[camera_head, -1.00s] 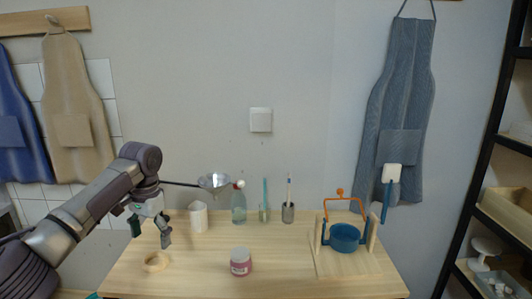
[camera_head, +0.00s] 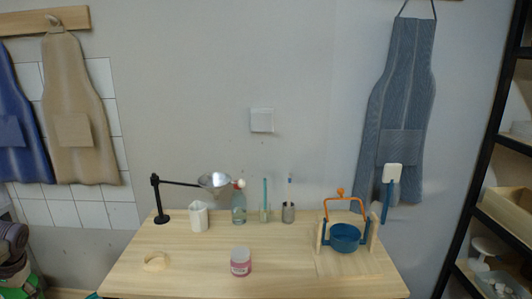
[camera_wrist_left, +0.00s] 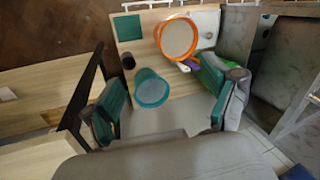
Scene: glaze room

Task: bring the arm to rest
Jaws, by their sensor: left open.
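My left gripper (camera_wrist_left: 163,85) shows in the left wrist view with its two teal fingers spread wide apart. It is open and nothing is held between the fingers. In the head view only folded dark links of my left arm show at the lower left edge, beside the table (camera_head: 200,275); the gripper itself is outside that view. My right gripper is in neither view.
The table bears a wooden ring (camera_head: 157,262), a pink jar (camera_head: 240,263), a black stand with a funnel (camera_head: 215,181), a bottle (camera_head: 239,208) and a blue pot (camera_head: 345,238). The wrist view shows a teal bucket (camera_wrist_left: 151,90) and an orange-rimmed bucket (camera_wrist_left: 178,39).

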